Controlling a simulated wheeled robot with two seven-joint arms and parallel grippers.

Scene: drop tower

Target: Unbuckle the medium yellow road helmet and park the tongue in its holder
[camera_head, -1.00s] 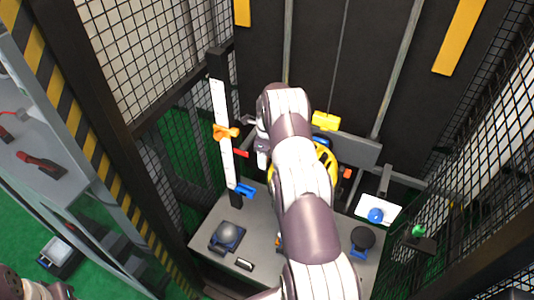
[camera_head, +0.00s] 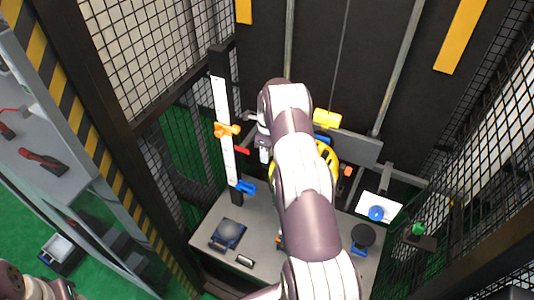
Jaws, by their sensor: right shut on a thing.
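The yellow road helmet (camera_head: 328,160) is in the middle of the drop tower, mostly hidden behind my right arm. Only its right part with dark vents shows. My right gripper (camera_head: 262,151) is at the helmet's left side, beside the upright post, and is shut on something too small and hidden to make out. The buckle, strap, tongue and tongue holder cannot be told apart here. My left gripper is not in view; only a piece of my left arm shows at the bottom left.
A white scale post (camera_head: 223,130) with an orange clamp (camera_head: 227,130) and a blue clamp (camera_head: 245,188) stands just left of my right gripper. The grey base plate (camera_head: 208,262) carries a dome anvil (camera_head: 229,232). Mesh walls close in both sides. A shelf with red-handled tools (camera_head: 42,159) is at left.

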